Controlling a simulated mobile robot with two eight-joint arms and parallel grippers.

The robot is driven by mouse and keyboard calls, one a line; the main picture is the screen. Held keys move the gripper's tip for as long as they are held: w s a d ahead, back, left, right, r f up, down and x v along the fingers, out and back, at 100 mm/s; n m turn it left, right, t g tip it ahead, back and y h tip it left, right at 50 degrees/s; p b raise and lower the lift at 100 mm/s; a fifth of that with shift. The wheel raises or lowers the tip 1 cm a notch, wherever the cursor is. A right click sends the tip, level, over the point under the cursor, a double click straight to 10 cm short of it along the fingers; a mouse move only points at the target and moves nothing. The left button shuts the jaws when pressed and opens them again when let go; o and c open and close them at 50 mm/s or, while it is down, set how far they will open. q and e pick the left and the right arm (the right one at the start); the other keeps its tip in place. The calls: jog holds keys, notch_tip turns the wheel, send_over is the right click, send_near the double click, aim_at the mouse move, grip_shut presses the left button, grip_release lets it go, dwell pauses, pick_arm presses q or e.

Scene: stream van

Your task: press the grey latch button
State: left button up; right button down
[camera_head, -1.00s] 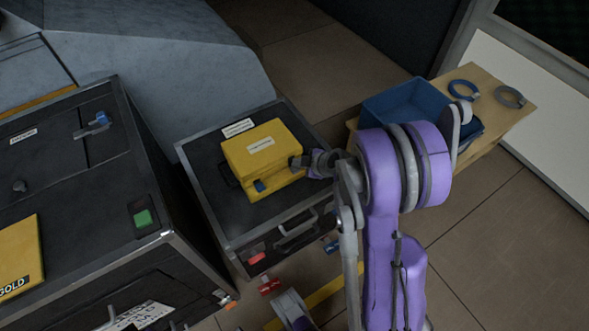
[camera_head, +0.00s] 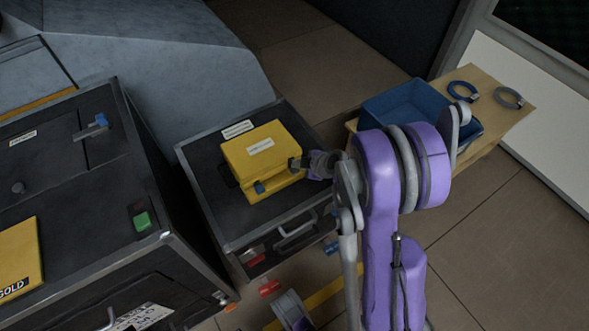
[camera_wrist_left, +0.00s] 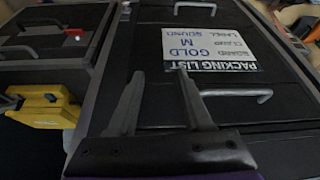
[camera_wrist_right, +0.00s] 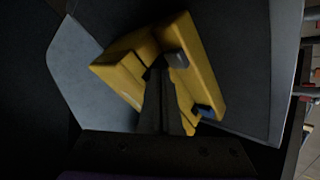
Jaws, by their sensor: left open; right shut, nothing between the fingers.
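A yellow case (camera_head: 262,150) lies on a dark case; it also shows in the right wrist view (camera_wrist_right: 208,70). A small grey block, which looks like the grey latch button (camera_wrist_right: 180,58), is on its side beside a blue latch (camera_wrist_right: 203,112). The blue latch also shows in the head view (camera_head: 259,187). My right gripper (camera_wrist_right: 158,64) is shut and empty, its tips close to the grey block; contact cannot be told. In the head view the right gripper (camera_head: 297,164) covers that spot. My left gripper (camera_wrist_left: 160,75) is open and empty before a packing list label (camera_wrist_left: 200,45).
The dark case (camera_head: 215,205) under the yellow one has a handle on its front. A larger black case (camera_head: 85,200) with a green button (camera_head: 143,220) stands at the left. A blue bin (camera_head: 400,105) and two rings are on a wooden table (camera_head: 490,120) at the right.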

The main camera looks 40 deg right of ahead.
jog(key=shift+f, duration=0.1)
dwell(0.7)
jog(key=shift+f+b, duration=0.35)
jog(key=shift+f+b, duration=0.4)
jog(key=shift+f, duration=0.2)
dwell(0.8)
jog(key=shift+r, duration=0.15)
jog(key=shift+r+p, duration=0.75)
jog(key=shift+r, duration=0.1)
notch_tip(320, 180, up, 5)
jog(key=p, duration=0.4)
jog(key=shift+r, duration=0.1)
